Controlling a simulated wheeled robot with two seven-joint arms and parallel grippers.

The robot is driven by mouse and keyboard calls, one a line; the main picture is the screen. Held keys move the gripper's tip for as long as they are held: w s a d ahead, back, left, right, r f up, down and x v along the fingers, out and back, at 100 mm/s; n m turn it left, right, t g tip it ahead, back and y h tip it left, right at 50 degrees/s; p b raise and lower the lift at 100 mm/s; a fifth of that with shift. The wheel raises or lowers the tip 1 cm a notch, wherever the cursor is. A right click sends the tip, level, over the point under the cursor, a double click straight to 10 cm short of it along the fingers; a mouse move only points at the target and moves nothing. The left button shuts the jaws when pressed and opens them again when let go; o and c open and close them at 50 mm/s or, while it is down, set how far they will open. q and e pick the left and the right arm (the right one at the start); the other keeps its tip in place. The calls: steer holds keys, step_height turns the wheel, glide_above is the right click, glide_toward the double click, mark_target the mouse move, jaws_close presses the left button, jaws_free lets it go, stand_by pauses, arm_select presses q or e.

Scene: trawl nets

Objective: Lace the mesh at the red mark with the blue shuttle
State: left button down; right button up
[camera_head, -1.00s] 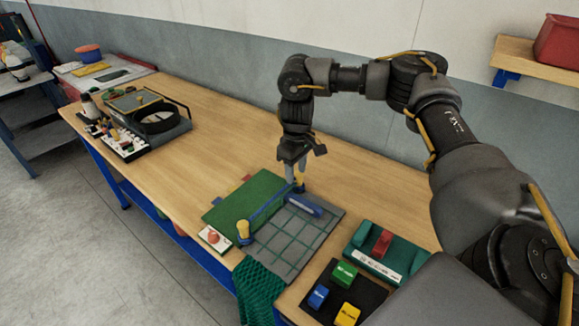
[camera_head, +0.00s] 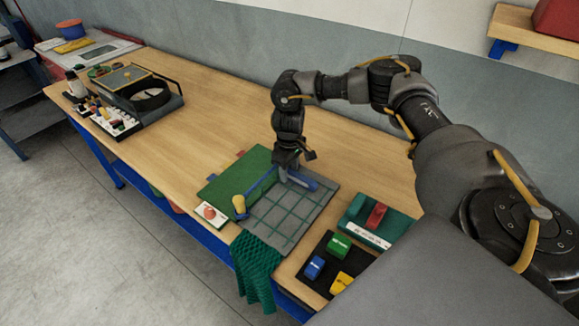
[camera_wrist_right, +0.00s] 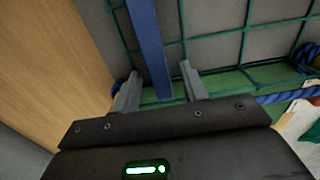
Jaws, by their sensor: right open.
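The blue shuttle, a long blue bar (camera_head: 304,179), lies at the far edge of the grey mesh board (camera_head: 288,240). In the right wrist view the bar (camera_wrist_right: 148,35) runs between my open fingers, with a gap visible on each side. My right gripper (camera_head: 284,174) is down at the bar; it also shows in the right wrist view (camera_wrist_right: 160,76). The green mesh (camera_wrist_right: 216,50) forms squares on the grey board. I cannot make out a red mark on it. A card with a red picture (camera_head: 210,214) lies beside the green panel (camera_head: 232,178). My left gripper is out of view.
A black tray (camera_head: 308,280) with blue, green and yellow blocks stands at the front. A green holder (camera_head: 394,232) with a red piece stands at right. Blue cord runs to a yellow-topped peg (camera_head: 239,204).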

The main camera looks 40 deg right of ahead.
mark_target(297, 174)
jaws_close()
steer(key=shift+s+d+r+p, duration=0.15)
steer(key=shift+s+p, duration=0.25)
steer(key=shift+p, duration=0.1)
steer(key=shift+s+d+r+p, duration=0.1)
steer(key=shift+s+p, duration=0.3)
steer(key=shift+p, duration=0.05)
steer(key=shift+s+d+p, duration=0.15)
steer(key=shift+s+p, duration=0.25)
steer(key=shift+s, duration=0.15)
steer(key=shift+f, duration=0.1)
step_height(297, 174, up, 8)
steer(key=p, duration=0.9)
